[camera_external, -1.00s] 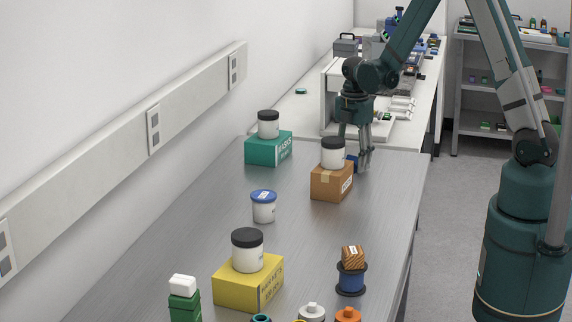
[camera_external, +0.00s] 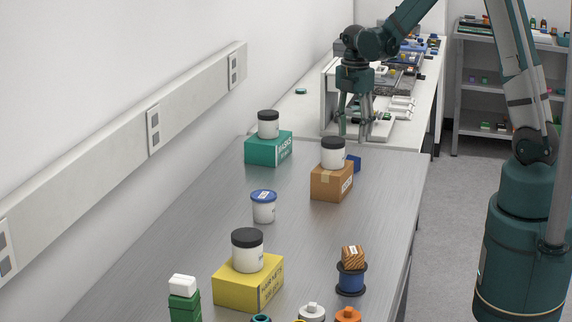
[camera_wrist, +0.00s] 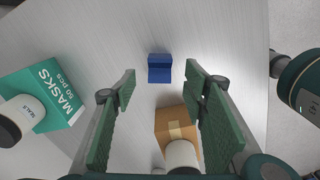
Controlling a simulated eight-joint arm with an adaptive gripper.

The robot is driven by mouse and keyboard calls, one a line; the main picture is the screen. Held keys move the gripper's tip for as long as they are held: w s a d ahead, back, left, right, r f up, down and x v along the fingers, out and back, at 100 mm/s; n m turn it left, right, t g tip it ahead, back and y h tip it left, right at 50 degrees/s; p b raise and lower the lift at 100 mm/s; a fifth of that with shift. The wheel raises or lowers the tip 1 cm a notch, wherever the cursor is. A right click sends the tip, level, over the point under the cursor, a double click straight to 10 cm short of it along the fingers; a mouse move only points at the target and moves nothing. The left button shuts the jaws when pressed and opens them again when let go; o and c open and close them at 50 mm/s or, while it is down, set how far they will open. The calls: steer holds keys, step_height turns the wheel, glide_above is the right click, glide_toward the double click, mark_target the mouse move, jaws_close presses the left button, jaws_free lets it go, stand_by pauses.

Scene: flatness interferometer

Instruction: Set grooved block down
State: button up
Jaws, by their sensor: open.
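The grooved block is a small blue block (camera_wrist: 159,70) with a step or notch across it, resting on the grey bench in the wrist view. In the external view the blue block (camera_external: 354,162) is partly hidden behind the brown box with the white jar on it. My gripper (camera_external: 353,137) is open and empty, raised above the bench. In the wrist view the two green fingers of my gripper (camera_wrist: 160,79) are spread wide, with the block visible beyond and between their tips.
The brown box (camera_external: 329,186) with a black-lidded jar (camera_external: 333,158) stands close to the block. A teal masks box (camera_external: 266,150) with another jar (camera_external: 268,129) is to the left. A blue-lidded tub (camera_external: 263,210) and yellow box (camera_external: 240,291) stand nearer. Bare bench (camera_external: 310,240) lies between.

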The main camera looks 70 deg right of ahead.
steer(key=shift+r, duration=1.15)
steer(key=shift+a, duration=0.1)
steer(key=s+a+r+m+t+h, duration=0.1)
steer(key=s+a+r+m+t, duration=0.15)
steer(key=a+r, duration=0.6)
steer(key=s+a+r+m+t, duration=0.1)
steer(key=a+r+m, duration=0.35)
steer(key=a, duration=0.65)
steer(key=s+a+r+m+t, duration=0.2)
steer(key=s+a, duration=0.4)
steer(key=a, duration=0.3)
steer(key=s+a+r+m+t+y, duration=0.1)
steer(key=s+a+r+m, duration=0.2)
steer(key=s+a, duration=0.3)
steer(key=shift+a+m+t, duration=0.35)
steer(key=shift+a+m, duration=0.45)
steer(key=shift+a, duration=0.85)
